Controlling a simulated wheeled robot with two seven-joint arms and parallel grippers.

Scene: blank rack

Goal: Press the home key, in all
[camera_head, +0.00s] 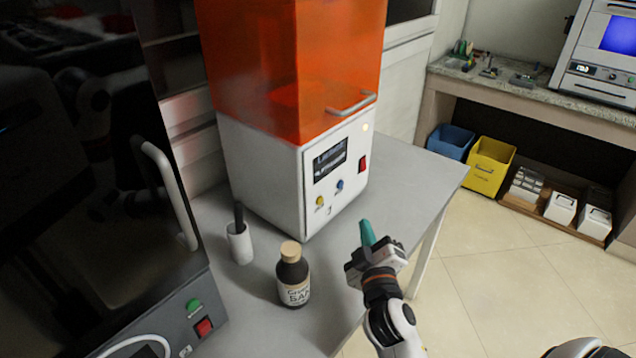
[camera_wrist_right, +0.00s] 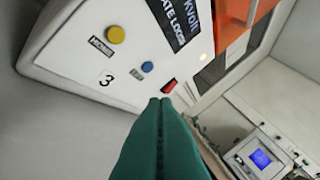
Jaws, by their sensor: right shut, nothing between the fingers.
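The home key is a round yellow button (camera_head: 320,201) on the front panel of the white machine (camera_head: 262,184) with the orange hood. In the right wrist view the yellow button (camera_wrist_right: 116,34) has a "HOME" label beside it. A blue button (camera_wrist_right: 147,66) and a red switch (camera_wrist_right: 169,85) sit along the same panel. My right gripper (camera_head: 367,232) is shut and empty, its teal fingers in front and to the right of the panel, apart from the yellow button. In the wrist view its fingertips (camera_wrist_right: 160,103) appear near the red switch. My left gripper is not in view.
A brown bottle (camera_head: 293,275) and a white cup with a dark handle (camera_head: 239,243) stand on the grey table (camera_head: 400,165). A dark-doored machine (camera_head: 90,150) fills the left. The table's right edge is clear. Blue and yellow bins (camera_head: 490,165) stand beyond.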

